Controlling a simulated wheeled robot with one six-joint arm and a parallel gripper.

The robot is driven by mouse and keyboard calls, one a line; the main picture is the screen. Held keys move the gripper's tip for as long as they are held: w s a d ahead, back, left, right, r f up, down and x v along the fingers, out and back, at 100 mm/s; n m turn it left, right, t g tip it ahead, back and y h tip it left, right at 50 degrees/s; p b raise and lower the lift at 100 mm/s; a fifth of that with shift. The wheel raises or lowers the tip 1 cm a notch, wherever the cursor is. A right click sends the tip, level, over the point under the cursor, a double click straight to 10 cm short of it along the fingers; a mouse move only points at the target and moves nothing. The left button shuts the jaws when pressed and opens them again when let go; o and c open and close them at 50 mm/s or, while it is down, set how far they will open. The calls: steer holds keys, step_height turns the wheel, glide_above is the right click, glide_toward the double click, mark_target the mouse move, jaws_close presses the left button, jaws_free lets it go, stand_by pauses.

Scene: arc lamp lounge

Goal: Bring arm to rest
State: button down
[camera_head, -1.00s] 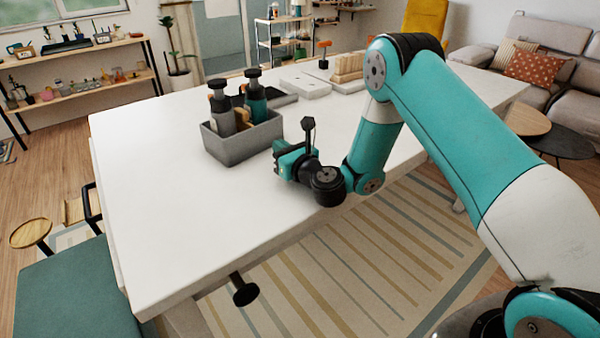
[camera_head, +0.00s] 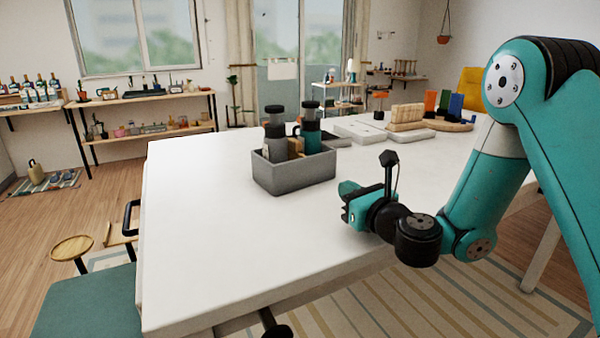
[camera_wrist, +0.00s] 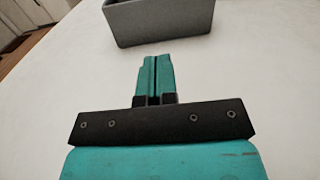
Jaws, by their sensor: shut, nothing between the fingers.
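My gripper (camera_head: 350,204) is teal and black and hangs over the near right part of the white table (camera_head: 215,235). In the wrist view my gripper (camera_wrist: 155,66) has its two teal fingers together with nothing between them. The grey bin (camera_head: 294,176) stands on the table beyond the fingertips and apart from them. The same grey bin shows at the top of the wrist view (camera_wrist: 160,22). My arm is bent, coming in from the right in the head view.
Two dark-capped bottles, one grey (camera_head: 275,143) and one teal (camera_head: 311,135), stand in the bin. A wooden rack (camera_head: 406,117) and pale trays sit at the table's far side. A teal bench (camera_head: 85,300) and a round wooden top (camera_head: 72,248) are left of the table. The table's left part is bare.

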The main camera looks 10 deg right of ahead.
steer(key=s+a+r+n+g+y+p, duration=0.6)
steer(key=s+a+r+n+g, duration=0.55)
steer(key=n, duration=0.95)
steer(key=s+d+r+n+g+h+p, duration=0.1)
steer(key=s+d+n+h, duration=0.3)
steer(key=s+n, duration=0.4)
steer(key=s+d+n+g+h+p, duration=0.3)
steer(key=s+n, duration=0.6)
steer(key=s, duration=0.3)
steer(key=shift+d+r+g+h, duration=0.35)
steer(key=shift+d+g+h, duration=0.3)
steer(key=shift+d, duration=0.25)
